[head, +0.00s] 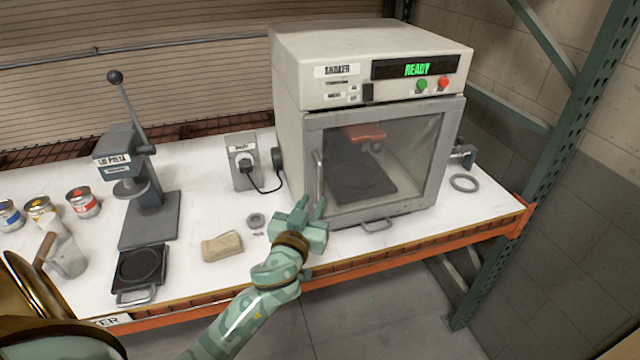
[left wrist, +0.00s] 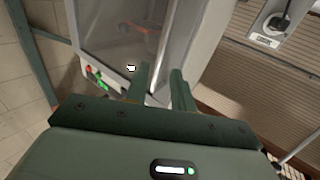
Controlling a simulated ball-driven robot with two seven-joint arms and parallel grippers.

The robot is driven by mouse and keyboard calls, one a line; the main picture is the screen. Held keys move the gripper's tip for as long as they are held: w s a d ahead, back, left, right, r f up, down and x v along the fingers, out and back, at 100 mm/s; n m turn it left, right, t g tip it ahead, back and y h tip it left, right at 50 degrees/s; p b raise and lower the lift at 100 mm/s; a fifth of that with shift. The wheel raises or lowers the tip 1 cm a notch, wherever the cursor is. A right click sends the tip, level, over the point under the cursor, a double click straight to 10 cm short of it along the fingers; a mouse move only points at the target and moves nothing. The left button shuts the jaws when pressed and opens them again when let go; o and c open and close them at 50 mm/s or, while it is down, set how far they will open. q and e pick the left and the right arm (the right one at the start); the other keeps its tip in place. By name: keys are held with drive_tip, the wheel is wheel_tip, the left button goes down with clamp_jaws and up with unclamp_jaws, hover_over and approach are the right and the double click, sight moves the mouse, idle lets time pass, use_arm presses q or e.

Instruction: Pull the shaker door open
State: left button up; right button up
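The shaker (head: 370,55) is a pale box with a green READY display. Its door (head: 385,165) has a grey frame and a clear pane, and looks closed. A thin upright handle (head: 318,175) runs along the door's left side. My left gripper (head: 312,205) is in front of the handle's lower part, with its fingers apart. In the left wrist view, the handle (left wrist: 163,60) lines up with the gap between the fingers (left wrist: 160,82). I cannot tell whether the fingers reach around it. My right gripper is out of view.
On the white bench (head: 195,180) stand a lid press (head: 150,200), several paint cans (head: 83,202), a plug box (head: 245,165) and a tan block (head: 222,246). A grey ring (head: 464,183) lies right of the shaker. A green rack post (head: 570,140) rises at the right.

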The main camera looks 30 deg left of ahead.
sight(320, 189)
use_arm(q)
drive_tip(key=x, duration=0.6)
drive_tip(key=shift+w+a, duration=0.1)
drive_tip(key=shift+w, duration=0.2)
clamp_jaws()
